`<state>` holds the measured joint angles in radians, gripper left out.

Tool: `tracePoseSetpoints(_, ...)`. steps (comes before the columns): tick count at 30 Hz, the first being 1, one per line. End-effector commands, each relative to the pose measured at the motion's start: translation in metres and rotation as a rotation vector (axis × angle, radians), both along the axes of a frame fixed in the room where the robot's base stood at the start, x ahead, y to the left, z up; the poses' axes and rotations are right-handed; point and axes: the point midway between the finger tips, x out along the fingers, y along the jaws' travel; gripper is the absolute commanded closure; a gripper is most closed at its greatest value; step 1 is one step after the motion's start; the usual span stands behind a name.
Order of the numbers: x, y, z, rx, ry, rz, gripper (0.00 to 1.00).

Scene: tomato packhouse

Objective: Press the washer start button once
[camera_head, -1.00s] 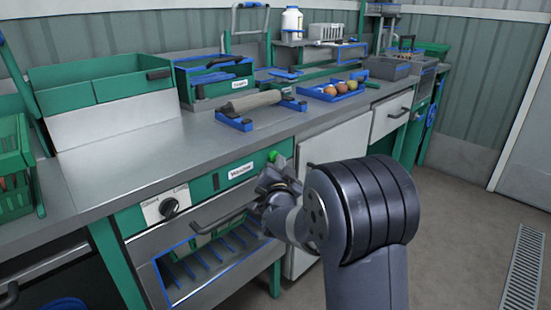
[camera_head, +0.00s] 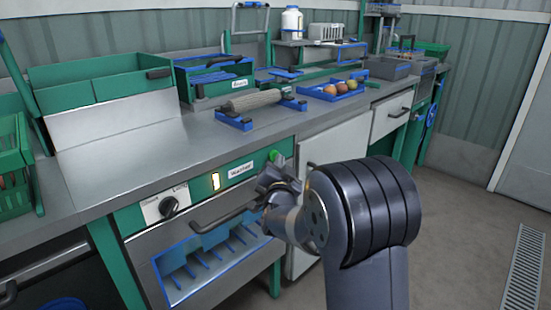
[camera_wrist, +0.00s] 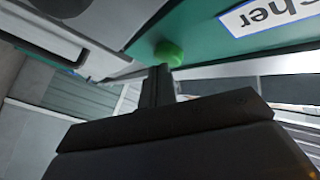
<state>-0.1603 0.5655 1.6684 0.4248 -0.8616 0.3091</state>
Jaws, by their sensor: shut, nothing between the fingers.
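The green round start button (camera_head: 273,155) is at the panel's right end. It also shows in the wrist view (camera_wrist: 168,54). My gripper (camera_head: 272,178) is just in front of and below the button in the head view. In the wrist view the shut fingertips (camera_wrist: 158,72) are right by the button's edge. I cannot tell whether they touch it.
A dark bar handle (camera_head: 222,215) crosses the washer front below the panel. The steel counter (camera_head: 140,155) above holds a roller (camera_head: 252,101), a blue tray of tomatoes (camera_head: 343,90) and green bins (camera_head: 95,85).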

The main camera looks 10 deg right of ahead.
Motion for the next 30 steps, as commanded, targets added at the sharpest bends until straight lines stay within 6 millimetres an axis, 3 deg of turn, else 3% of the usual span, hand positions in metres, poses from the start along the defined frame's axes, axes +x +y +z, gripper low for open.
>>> tracePoseSetpoints(17, -0.012, -0.008, -0.001, 0.0, -0.001, -0.001, 1.0)
tracePoseSetpoints(30, -0.044, -0.033, -0.002, 0.0, -0.002, -0.001, 1.0)
